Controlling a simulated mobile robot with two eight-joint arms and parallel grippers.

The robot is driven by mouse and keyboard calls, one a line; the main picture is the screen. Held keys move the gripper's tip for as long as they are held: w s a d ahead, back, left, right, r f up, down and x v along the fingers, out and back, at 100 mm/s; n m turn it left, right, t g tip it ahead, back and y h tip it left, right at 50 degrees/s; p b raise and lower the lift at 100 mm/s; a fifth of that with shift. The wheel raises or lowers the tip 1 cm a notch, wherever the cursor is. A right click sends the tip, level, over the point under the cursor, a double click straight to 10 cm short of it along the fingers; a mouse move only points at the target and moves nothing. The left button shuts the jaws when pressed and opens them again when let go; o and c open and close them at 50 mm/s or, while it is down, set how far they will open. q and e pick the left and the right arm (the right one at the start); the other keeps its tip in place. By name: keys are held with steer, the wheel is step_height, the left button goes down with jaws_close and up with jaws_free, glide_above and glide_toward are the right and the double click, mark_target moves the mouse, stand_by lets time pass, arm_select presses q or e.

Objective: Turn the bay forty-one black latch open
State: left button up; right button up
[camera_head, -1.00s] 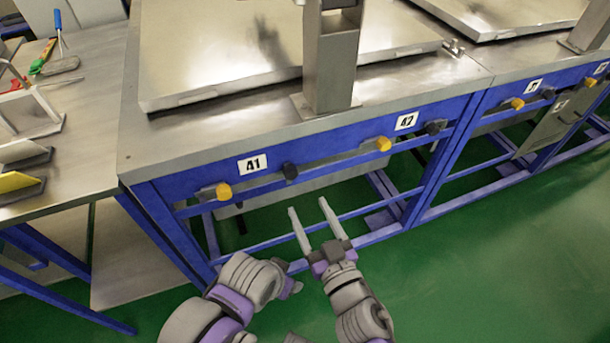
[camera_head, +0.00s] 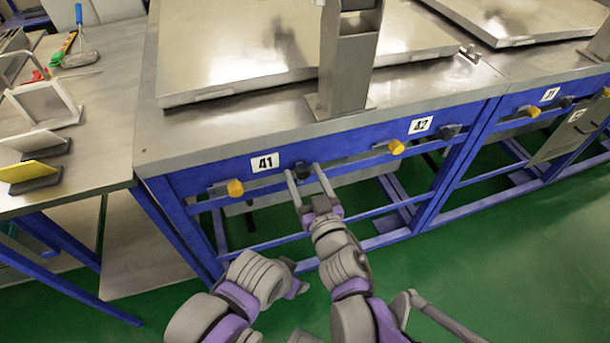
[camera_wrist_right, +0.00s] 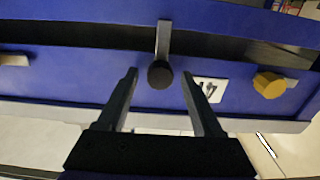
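The bay forty-one black latch (camera_head: 301,170) is a dark round knob on the blue front rail, just right of the "41" label (camera_head: 265,163). In the right wrist view the black knob (camera_wrist_right: 160,74) sits at the end of a short metal bar. My right gripper (camera_head: 303,172) is open and empty, its fingertips at the knob. In the wrist view the fingertips (camera_wrist_right: 159,74) stand on either side of the knob, with a gap on both sides.
A yellow knob (camera_head: 235,188) is left of the label; it also shows in the wrist view (camera_wrist_right: 269,85). Bay 42 has a yellow knob (camera_head: 397,147) and a black knob (camera_head: 449,131). A metal post (camera_head: 347,65) stands on the bench. Green floor in front is open.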

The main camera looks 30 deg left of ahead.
jaws_close()
steer(key=shift+n, duration=0.3)
steer(key=n, duration=0.4)
steer(key=shift+p, duration=0.3)
steer(key=n+p, duration=0.1)
steer(key=n, duration=0.3)
steer(key=shift+s, duration=0.1)
steer(key=n+p, duration=0.1)
steer(key=n, duration=0.4)
steer(key=n+p, duration=0.1)
steer(key=n, duration=0.3)
steer(key=shift+f, duration=0.15)
steer(key=shift+n, duration=0.3)
